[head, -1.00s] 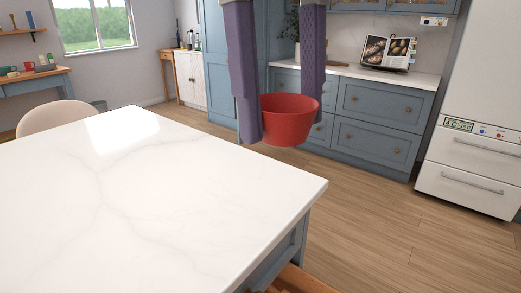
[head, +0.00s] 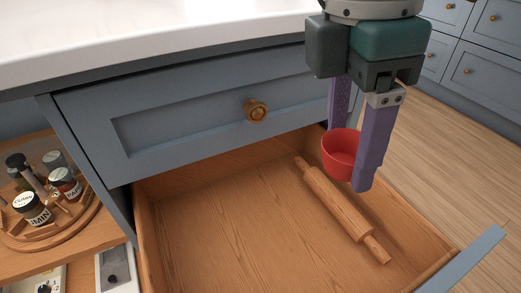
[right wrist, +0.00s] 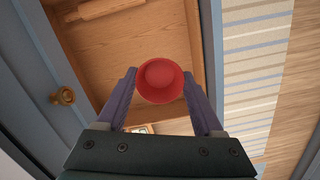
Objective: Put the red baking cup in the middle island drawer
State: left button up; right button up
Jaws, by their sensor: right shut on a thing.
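The red baking cup (head: 341,153) is held upright between the purple fingers of my right gripper (head: 352,160). In the right wrist view the cup (right wrist: 160,80) sits between the two fingertips (right wrist: 160,84). The gripper points down above the right part of an open wooden drawer (head: 220,222). This drawer is the one below a closed blue drawer. The cup appears to be above the drawer floor; the exact height is hard to tell. My left gripper is not in view.
A wooden rolling pin (head: 342,210) lies in the open drawer, close to the cup in the picture. The drawer floor left of it is bare. The closed drawer (head: 200,115) with a round knob is above. Spice jars (head: 32,207) stand on a turntable at left.

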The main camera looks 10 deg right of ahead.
notch_tip(320, 180, down, 12)
jog(key=a+n+b, duration=0.1)
jog(key=n+b, duration=0.3)
jog(key=b, duration=1.3)
send_over(301, 284)
jog(key=shift+t, duration=0.3)
jog(key=f, duration=1.6)
jog(key=shift+s+a+f, duration=0.1)
jog(key=shift+a+f, duration=0.05)
jog(key=shift+a, duration=0.15)
notch_tip(301, 284, down, 4)
jog(key=shift+f+b, duration=0.1)
jog(key=shift+b, duration=1.05)
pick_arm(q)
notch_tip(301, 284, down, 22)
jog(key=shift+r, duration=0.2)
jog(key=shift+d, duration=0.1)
pick_arm(e)
jog(key=o, duration=1.3)
